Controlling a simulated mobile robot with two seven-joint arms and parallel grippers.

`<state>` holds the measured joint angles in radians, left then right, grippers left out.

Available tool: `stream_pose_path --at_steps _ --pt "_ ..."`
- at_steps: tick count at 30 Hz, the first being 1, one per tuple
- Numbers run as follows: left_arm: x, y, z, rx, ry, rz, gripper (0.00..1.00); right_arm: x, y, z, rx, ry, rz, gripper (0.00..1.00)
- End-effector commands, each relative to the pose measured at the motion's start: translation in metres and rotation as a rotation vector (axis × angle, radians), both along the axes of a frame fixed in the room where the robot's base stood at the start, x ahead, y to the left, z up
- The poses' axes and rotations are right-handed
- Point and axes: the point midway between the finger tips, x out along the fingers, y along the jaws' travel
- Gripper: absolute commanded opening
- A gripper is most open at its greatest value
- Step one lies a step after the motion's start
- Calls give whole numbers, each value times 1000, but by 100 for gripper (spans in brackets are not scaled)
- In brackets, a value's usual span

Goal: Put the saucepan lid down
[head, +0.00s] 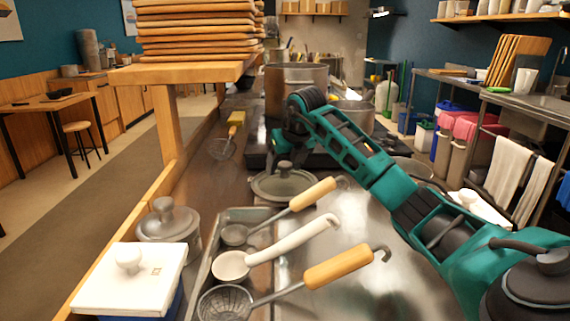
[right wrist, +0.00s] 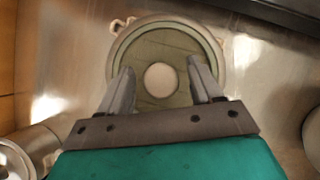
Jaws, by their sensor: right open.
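The grey saucepan lid (head: 265,187) with a round knob lies level on the counter side of the stove in the head view. I cannot tell whether it rests on a pan or on the counter. In the right wrist view the lid (right wrist: 145,45) shows as a disc with a grey rim, its pale knob in the middle. Small loops stick out past its rim. My right gripper (right wrist: 160,68) is open above the lid, one finger on each side of the knob; I see no grip on it. In the head view the right gripper (head: 277,149) is partly hidden behind its own arm. My left gripper is not in view.
A metal tray (head: 206,265) with ladles and a strainer stands in front. A lidded grey pot (head: 167,224) and a white-lidded container (head: 130,280) are at left. A large pot (head: 296,88) stands on the stove behind. Bare steel counter (head: 350,270) lies right of the tray.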

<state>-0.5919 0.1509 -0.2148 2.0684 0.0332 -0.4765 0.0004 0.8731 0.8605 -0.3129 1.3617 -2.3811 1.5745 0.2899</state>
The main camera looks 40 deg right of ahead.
Motion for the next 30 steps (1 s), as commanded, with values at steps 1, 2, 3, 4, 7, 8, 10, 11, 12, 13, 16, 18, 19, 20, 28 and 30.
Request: stream_pose_path --at_steps 1,2,3,4,7,8,10,11,12,13,16,18,19,20,28,30 --pt "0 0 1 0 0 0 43 -1 0 4 -1 -2 1 65" --pt "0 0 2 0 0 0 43 -3 0 7 -1 -3 1 65" --pt "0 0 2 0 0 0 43 -5 1 12 -2 -3 0 65" --pt "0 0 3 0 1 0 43 -7 1 17 -4 -4 0 65" --pt "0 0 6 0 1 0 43 -17 4 35 -4 -5 1 65" --pt "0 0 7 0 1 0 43 -20 5 41 -5 -5 0 65" --pt "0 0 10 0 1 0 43 -28 7 54 -4 -4 -1 65" --pt "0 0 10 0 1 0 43 -31 8 60 -5 -5 0 65" --pt "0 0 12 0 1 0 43 -35 10 67 -3 -4 1 65" --pt "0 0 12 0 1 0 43 -38 10 72 -4 -4 0 65" --pt "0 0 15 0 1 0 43 -46 13 87 -3 -3 1 65" --pt "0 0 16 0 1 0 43 -50 14 94 -3 -2 -1 65" --pt "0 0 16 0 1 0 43 -52 15 97 -3 -2 -1 65" --pt "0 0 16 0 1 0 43 -53 15 99 -2 -3 0 65" --pt "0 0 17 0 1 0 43 -57 17 103 -1 0 0 65" --pt "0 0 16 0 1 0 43 -56 17 103 -1 0 0 65"
